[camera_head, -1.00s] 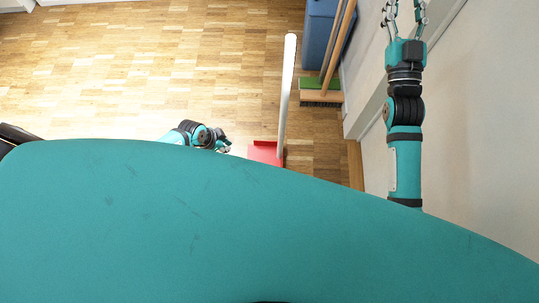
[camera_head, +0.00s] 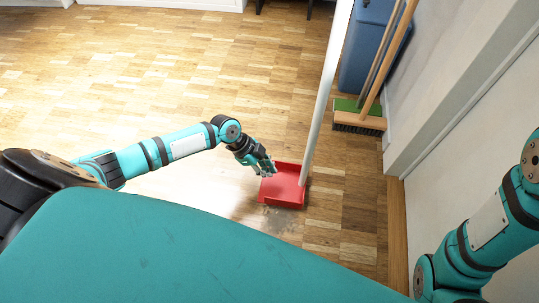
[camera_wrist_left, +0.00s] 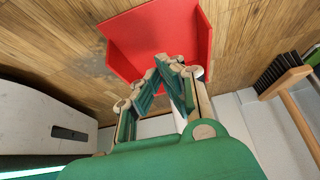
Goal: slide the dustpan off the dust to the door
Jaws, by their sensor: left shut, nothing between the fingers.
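The red dustpan (camera_head: 287,191) stands on the wood floor with its long white handle (camera_head: 326,98) upright. Grey dust (camera_head: 268,215) lies on the floor in front of and beside it. My left gripper (camera_head: 269,170) is shut and empty at the dustpan's left side. In the left wrist view its fingertips (camera_wrist_left: 169,62) come together close to the dustpan (camera_wrist_left: 168,32); I cannot tell whether they touch. My right arm enters at the right edge, but its gripper is out of view. I cannot make out which part is the door.
A broom with a dark-bristled head (camera_head: 360,120) leans by a blue bin (camera_head: 368,45) behind the dustpan. A white wall (camera_head: 440,100) runs along the right. A white panel with a dark slot (camera_wrist_left: 55,118) shows in the left wrist view. Floor to the left is open.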

